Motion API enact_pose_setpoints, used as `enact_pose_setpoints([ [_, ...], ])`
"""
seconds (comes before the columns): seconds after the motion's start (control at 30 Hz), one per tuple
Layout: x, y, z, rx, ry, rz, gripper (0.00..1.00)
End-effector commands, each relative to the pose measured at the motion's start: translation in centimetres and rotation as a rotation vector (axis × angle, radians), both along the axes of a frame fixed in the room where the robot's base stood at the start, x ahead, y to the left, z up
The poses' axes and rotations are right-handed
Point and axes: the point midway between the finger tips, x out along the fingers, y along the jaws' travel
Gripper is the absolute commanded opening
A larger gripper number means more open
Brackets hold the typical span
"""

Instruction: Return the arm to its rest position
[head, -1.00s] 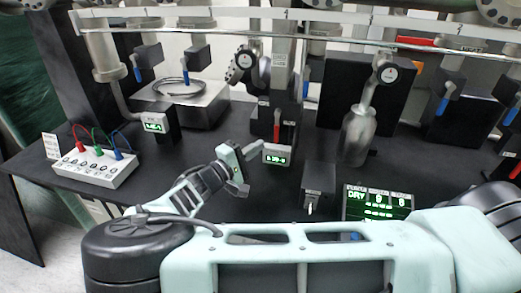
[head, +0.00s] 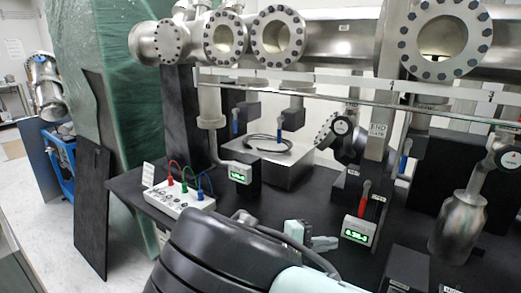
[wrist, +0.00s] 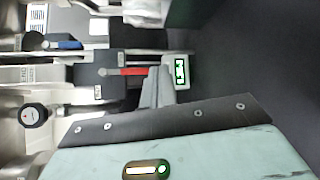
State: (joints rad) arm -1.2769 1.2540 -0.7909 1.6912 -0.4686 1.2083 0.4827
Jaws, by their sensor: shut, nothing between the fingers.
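My arm, black and pale green, rises across the bottom middle of the head view and hides part of the bench front. My gripper (head: 325,243) shows just beyond it, small and partly hidden, over the black bench (head: 128,183). It is shut and empty. In the wrist view, the grey fingers of my gripper (wrist: 157,88) stick up past a dark edge of my own pale green housing. A small green-lit display (wrist: 181,72) lies just beyond the fingertips there. I cannot tell how far apart they are.
A white box with red, green and blue leads (head: 180,201) stands on the bench's left end. Gauges with green displays (head: 357,230) and a steel bottle (head: 458,227) stand along it. A steel pipe with flanges (head: 340,40) runs above. Floor is open at left.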

Motion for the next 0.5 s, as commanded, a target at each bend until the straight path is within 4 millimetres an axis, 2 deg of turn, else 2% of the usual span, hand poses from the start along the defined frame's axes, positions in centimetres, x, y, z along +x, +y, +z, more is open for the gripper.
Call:
enact_pose_setpoints([
  [0.03,-1.2,-1.1,-0.6,0.094,0.063,-0.056,0.00],
  [0.1,-3.2,-1.9,-1.6,0.222,0.152,-0.114,0.00],
  [0.27,-7.9,-1.5,-2.2,0.514,0.319,-0.195,0.00],
  [0.37,-10.7,-0.4,-1.4,0.691,0.395,-0.214,0.00],
  [0.5,-14.3,1.5,0.9,0.922,0.468,-0.197,0.00],
])
